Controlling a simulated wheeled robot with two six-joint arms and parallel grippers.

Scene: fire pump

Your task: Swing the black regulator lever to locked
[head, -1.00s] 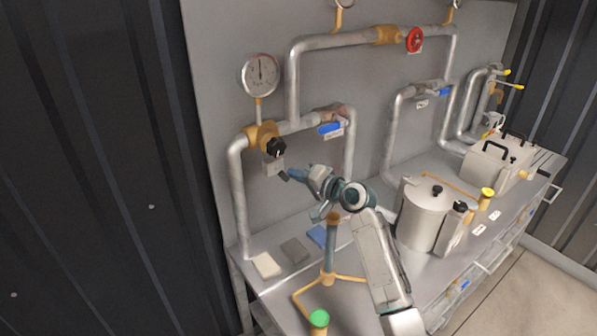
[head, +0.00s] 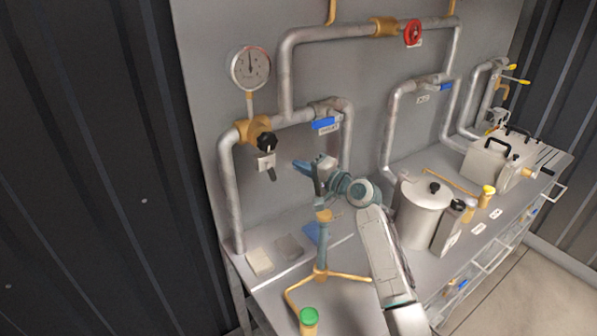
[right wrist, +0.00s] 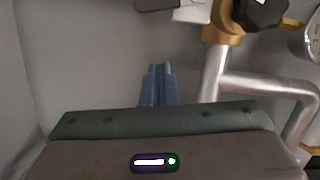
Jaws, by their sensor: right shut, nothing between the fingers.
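The black regulator lever (head: 271,174) hangs steeply downward from a pale bracket (head: 264,161), below the black knob (head: 266,141) of the brass regulator (head: 247,131). My right gripper (head: 297,164) is shut and empty, with its blue fingers to the right of the lever and apart from it. In the right wrist view the shut fingers (right wrist: 158,72) point up at the wall. The black knob (right wrist: 262,8) is at the top right there. A dark piece (right wrist: 156,4), perhaps the lever, is cut off by the top edge. My left gripper is not in view.
A pressure gauge (head: 250,68) sits above the regulator. A blue-handled valve (head: 324,124) is on the pipe to the right. Small pads (head: 260,262) lie below the regulator.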

